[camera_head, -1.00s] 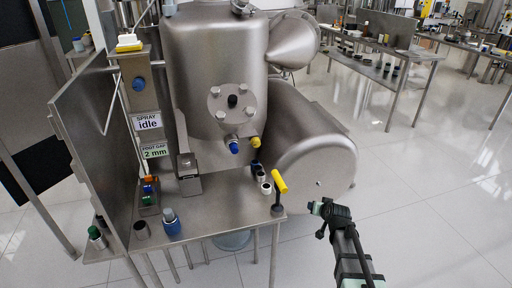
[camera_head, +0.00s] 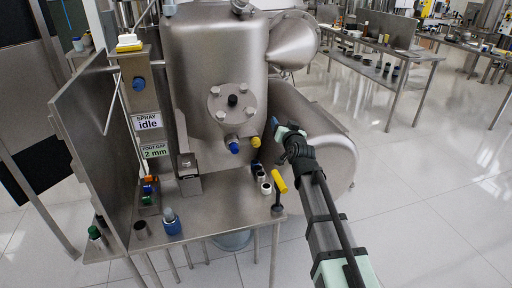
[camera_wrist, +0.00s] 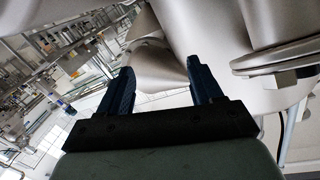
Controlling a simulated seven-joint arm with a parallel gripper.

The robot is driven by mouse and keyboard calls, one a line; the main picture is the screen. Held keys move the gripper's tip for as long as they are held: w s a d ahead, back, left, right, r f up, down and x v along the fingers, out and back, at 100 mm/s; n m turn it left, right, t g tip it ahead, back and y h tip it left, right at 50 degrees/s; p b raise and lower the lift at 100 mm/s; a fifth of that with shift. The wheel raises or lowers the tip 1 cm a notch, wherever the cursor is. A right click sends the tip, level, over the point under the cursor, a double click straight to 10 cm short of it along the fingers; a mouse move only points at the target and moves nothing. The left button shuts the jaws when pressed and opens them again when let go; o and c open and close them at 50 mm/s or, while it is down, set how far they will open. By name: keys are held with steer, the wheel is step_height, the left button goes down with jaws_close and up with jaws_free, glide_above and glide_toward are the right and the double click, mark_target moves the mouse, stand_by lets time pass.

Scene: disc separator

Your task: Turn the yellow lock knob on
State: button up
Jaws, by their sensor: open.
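The yellow lock knob (camera_head: 255,142) is on the front of the steel vessel (camera_head: 205,75), just right of a blue knob (camera_head: 234,144). My gripper (camera_head: 275,121) is to the right of the yellow knob and a little higher in the picture, apart from it. In the wrist view my gripper (camera_wrist: 160,68) is open with nothing between its two dark fingers. The yellow knob does not show in the wrist view. The knob is too small to tell how it is turned.
A yellow-topped T-handle (camera_head: 279,181) stands at the right edge of the steel bench (camera_head: 215,208), below my gripper. A large steel drum (camera_head: 335,150) lies behind my arm. A flange (camera_head: 231,102) with bolts is above the knobs. Open floor lies to the right.

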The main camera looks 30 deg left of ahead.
steer(key=s+a+f+m+t+y, duration=0.1)
steer(key=s+a+f+m, duration=0.3)
steer(key=s+a+f, duration=0.35)
steer(key=m+t+h, duration=0.3)
steer(key=m+t, duration=0.1)
steer(key=m, duration=0.3)
glide_toward(256, 145)
steer(key=x, duration=0.9)
steer(key=shift+w+a, duration=0.1)
steer(key=shift+w, duration=0.15)
steer(key=c, duration=1)
steer(key=shift+c, duration=0.2)
